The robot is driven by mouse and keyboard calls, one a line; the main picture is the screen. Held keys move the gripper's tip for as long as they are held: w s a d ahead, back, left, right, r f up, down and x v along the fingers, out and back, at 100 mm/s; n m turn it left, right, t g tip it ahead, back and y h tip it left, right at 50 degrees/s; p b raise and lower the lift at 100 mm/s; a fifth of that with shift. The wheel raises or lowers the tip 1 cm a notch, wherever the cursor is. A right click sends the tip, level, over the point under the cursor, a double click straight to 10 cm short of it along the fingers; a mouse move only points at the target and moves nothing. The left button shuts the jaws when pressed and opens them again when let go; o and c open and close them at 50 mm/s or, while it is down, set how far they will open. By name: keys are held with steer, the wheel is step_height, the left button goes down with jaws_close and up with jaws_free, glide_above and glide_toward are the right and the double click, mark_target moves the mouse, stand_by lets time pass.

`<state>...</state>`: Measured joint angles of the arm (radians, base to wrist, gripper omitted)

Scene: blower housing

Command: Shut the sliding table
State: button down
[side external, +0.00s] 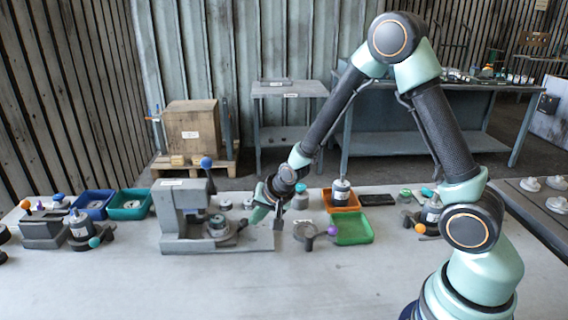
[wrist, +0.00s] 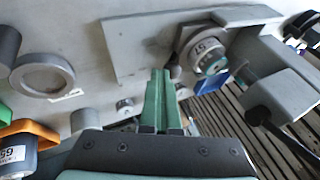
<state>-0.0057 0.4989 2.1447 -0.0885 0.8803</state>
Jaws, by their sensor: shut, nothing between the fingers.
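The grey machine (side external: 185,212) stands left of centre in the side external view, with a blue-knobbed lever on its upright. Its flat base plate (side external: 262,240) reaches out to the right, and a round fixture (side external: 217,226) sits on it beside the upright. I cannot tell which part slides. In the wrist view the plate (wrist: 125,45) runs across the top with the round fixture (wrist: 205,52) on it. My gripper (side external: 254,219) is at the right of the round fixture, over the plate. Its green fingers (wrist: 160,78) are closed together and empty; contact with anything is unclear.
A purple-knobbed part (side external: 312,233) and a green tray (side external: 353,228) stand right of the plate. An orange tray (side external: 341,207) is behind. Blue (side external: 92,212) and teal (side external: 118,213) trays stand left. The bench front is clear.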

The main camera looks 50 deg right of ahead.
mark_target(233, 227)
steer(key=shift+w+a, duration=1.6)
steer(key=shift+a, duration=0.05)
steer(key=shift+s, duration=0.1)
steer(key=shift+s+d+r, duration=0.1)
steer(key=shift+s+d, duration=0.15)
steer(key=s+d, duration=0.1)
steer(key=s+d+r, duration=0.1)
steer(key=s, duration=0.1)
steer(key=shift+s+d+r, duration=0.1)
steer(key=shift+s+r, duration=0.05)
steer(key=s+r+n+g, duration=0.1)
steer(key=s+r+n, duration=0.9)
steer(key=s+r, duration=0.7)
steer(key=shift+s+d+r, duration=0.35)
steer(key=shift+d+r, duration=0.1)
steer(key=shift+r, duration=0.5)
